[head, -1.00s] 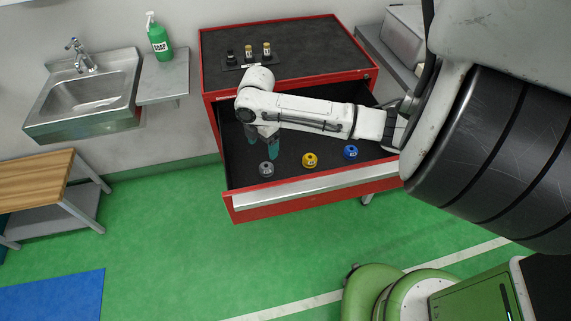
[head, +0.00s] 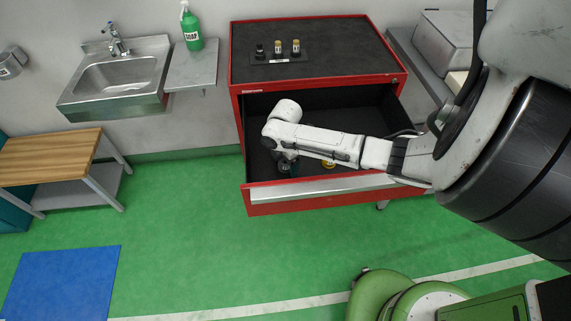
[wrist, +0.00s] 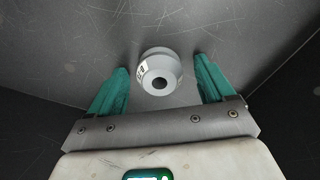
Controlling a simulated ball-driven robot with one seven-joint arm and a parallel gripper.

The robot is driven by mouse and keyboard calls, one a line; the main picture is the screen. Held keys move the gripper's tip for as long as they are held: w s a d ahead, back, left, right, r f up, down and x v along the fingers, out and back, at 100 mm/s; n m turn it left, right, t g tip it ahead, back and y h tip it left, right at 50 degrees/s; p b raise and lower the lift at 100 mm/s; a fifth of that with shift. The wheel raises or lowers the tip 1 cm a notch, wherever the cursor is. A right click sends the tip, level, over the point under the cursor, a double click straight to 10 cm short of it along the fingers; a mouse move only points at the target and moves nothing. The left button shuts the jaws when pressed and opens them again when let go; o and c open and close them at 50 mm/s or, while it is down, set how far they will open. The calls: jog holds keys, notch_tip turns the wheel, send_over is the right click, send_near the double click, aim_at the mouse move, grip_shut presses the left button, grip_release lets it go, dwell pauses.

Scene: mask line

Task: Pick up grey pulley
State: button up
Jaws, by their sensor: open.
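The grey pulley (wrist: 160,73) lies on the dark floor of the open drawer, near its front left, and has a small white label on its side. In the wrist view it sits between the tips of the two teal fingers of my gripper (wrist: 161,64), with a gap on both sides. My gripper is open and empty, pointing down into the drawer. In the head view my arm and fingers mostly cover the grey pulley.
The red drawer's front wall (head: 325,190) stands close to my gripper. A yellow pulley (head: 328,164) is partly hidden by my arm, to the right. The cabinet top (head: 320,40) above carries several small items. A sink (head: 117,80) stands to the left.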

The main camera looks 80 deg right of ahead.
jog(key=c, duration=1.1)
jog(key=shift+c, duration=0.2)
jog(key=shift+r, duration=0.15)
